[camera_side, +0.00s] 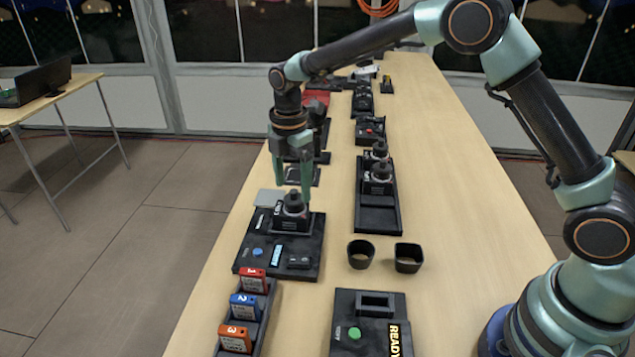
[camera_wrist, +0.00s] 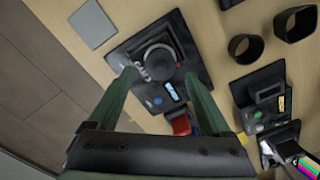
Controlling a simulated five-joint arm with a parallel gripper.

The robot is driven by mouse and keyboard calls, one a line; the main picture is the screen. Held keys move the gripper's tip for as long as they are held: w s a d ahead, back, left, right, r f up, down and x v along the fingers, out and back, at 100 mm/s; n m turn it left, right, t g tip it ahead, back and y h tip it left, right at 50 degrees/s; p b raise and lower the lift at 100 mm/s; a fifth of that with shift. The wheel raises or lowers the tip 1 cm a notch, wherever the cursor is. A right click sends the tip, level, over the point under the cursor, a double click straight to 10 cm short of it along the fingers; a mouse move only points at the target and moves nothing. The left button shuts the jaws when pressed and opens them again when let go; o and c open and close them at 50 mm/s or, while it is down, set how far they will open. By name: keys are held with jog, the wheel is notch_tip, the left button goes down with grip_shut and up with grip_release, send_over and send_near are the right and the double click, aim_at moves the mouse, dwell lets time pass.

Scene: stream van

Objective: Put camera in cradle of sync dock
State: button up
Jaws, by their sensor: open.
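A small black camera (camera_side: 291,212) with a round lens on top stands upright on a black dock (camera_side: 250,263), apparently the sync dock, at the left edge of the long table. The dock has a blue button and a pale blue label. In the wrist view the camera (camera_wrist: 154,62) sits on the dock (camera_wrist: 200,62); how deeply it is seated in the cradle is hidden. My gripper (camera_side: 292,193) is open above the camera, one finger each side. In the wrist view my gripper (camera_wrist: 159,76) shows a wide gap between the fingertips, with the camera beyond.
A black tray (camera_side: 377,220) holds two similar cameras. Two dark cups (camera_side: 361,254) (camera_side: 409,257) stand right of the dock. A rack (camera_side: 262,325) of numbered cards and a READY box (camera_side: 375,335) stand in front. A grey pad (camera_side: 268,198) lies behind. The table's right side is clear.

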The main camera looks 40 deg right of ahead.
notch_tip(320, 180, up, 9)
jog(key=s+d+r+m+t, duration=0.3)
jog(key=s+d+r+m, duration=0.3)
jog(key=s+r+m, duration=0.25)
jog(key=s+d+f+m+t, duration=0.1)
jog(key=s+d+m, duration=0.1)
jog(key=s+m, duration=0.3)
jog(key=s+d+f+m+t, duration=0.1)
jog(key=s+d+f+m, duration=0.1)
jog(key=s+m, duration=0.4)
jog(key=shift+s+d+f+t, duration=0.15)
jog(key=shift+s+d+t, duration=0.15)
jog(key=shift+s+d, duration=0.45)
